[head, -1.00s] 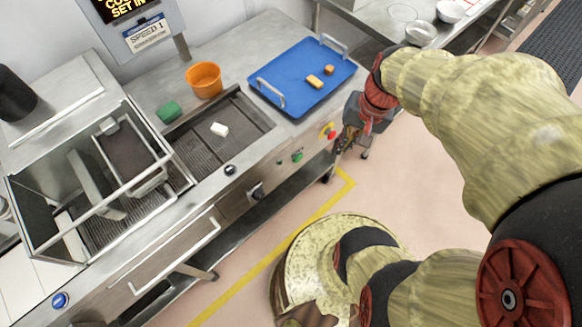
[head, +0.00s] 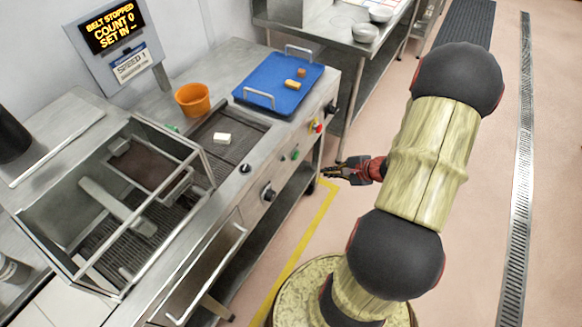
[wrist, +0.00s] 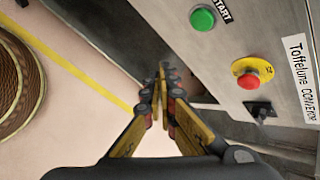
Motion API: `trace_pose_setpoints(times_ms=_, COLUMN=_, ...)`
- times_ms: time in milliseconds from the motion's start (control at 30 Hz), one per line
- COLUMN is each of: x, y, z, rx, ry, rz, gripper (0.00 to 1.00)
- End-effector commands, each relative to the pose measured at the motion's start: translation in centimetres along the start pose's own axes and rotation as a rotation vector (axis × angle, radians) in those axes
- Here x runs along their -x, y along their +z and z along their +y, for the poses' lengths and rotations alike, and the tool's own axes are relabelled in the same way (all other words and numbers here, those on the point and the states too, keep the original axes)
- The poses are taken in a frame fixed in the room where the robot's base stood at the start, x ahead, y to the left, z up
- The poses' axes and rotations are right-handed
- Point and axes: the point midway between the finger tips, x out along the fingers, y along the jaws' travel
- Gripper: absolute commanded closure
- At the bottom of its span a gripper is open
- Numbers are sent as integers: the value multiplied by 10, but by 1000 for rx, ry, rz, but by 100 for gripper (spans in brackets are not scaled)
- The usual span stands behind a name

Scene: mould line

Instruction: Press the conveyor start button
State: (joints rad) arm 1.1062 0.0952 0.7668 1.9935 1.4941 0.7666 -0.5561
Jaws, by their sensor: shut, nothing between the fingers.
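The green start button (head: 295,154) sits on the steel front panel of the conveyor. It also shows in the wrist view as a green button (wrist: 202,18) beside a label reading START. A red button on a yellow base (wrist: 250,76) is on the same panel, to the right and lower in the wrist view. My gripper (head: 326,172) is in front of the panel, to the right of the green button in the head view and apart from it. In the wrist view the gripper's fingertips (wrist: 163,68) are together and empty.
A display (head: 108,25) reads BELT STOPPED, COUNT 0. A white block (head: 222,138) lies on the belt. A blue tray (head: 278,82) with small pieces and an orange bucket (head: 193,99) stand on the counter. A black knob (head: 268,191) protrudes from the panel. The floor before it is clear.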

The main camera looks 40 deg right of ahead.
Motion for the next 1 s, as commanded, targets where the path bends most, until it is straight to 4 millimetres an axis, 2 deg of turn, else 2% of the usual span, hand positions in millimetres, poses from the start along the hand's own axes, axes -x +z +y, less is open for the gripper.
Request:
trace_pose_setpoints(times_ms=100, x=1, y=-10, z=-10, rx=26, ry=-31, rz=34, gripper=100)
trace_pose_setpoints(times_ms=633, x=-1, y=-7, z=-11, rx=66, ry=-26, rz=33, gripper=100)
trace_pose_setpoints(times_ms=1000, x=-30, y=15, z=-31, rx=68, ry=-25, rz=31, gripper=100)
